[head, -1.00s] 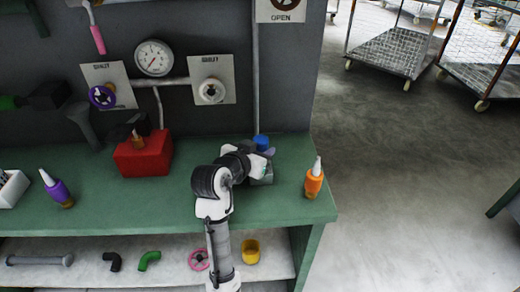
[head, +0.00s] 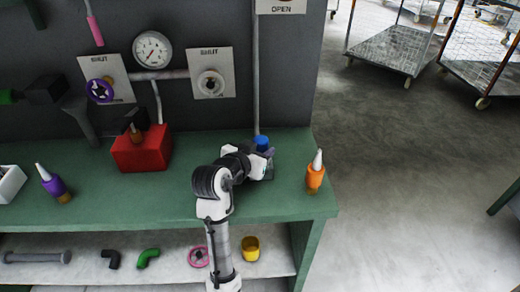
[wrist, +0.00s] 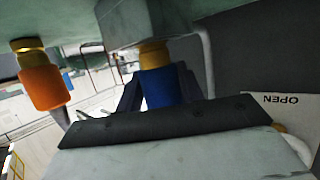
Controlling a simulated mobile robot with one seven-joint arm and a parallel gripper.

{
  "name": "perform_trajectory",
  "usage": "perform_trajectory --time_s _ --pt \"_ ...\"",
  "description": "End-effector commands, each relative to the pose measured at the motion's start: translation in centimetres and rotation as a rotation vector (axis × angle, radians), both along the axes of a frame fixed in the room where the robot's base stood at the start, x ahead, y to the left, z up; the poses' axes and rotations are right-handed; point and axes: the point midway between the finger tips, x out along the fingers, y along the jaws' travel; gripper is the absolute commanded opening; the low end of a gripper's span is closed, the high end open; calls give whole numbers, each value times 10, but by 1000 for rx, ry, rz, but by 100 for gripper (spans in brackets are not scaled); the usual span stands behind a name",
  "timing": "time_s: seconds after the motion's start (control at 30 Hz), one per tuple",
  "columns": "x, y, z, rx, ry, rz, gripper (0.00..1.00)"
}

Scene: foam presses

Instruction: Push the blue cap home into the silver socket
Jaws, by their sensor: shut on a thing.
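The blue cap (head: 262,141) shows above my gripper (head: 262,157) at the back of the green bench. In the wrist view, which is upside down, the blue cap (wrist: 162,90) sits between the two dark fingers of my gripper (wrist: 158,80), which are shut on it. A brass-coloured piece (wrist: 154,55) lies between the cap and a grey block (wrist: 140,20), seemingly the silver socket. The cap is in line with the block, with brass still showing. In the head view my arm hides most of the block (head: 268,172).
An orange bottle (head: 315,175) stands on the green bench (head: 130,205) just right of my gripper. A red box (head: 141,150) and a purple bottle (head: 55,186) stand to the left. A thin upright pipe (head: 256,80) runs behind the cap.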

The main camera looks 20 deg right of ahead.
Motion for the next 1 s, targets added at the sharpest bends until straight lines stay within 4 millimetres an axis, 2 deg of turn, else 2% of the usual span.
perform_trajectory --time_s 0.77,0.8,0.93,1.0 --pt "0 0 -20 0 -1 0 8" --pt "0 0 -18 -1 -2 0 42" --pt "0 0 -18 0 -1 0 59" --pt "0 0 -18 0 -1 0 63"
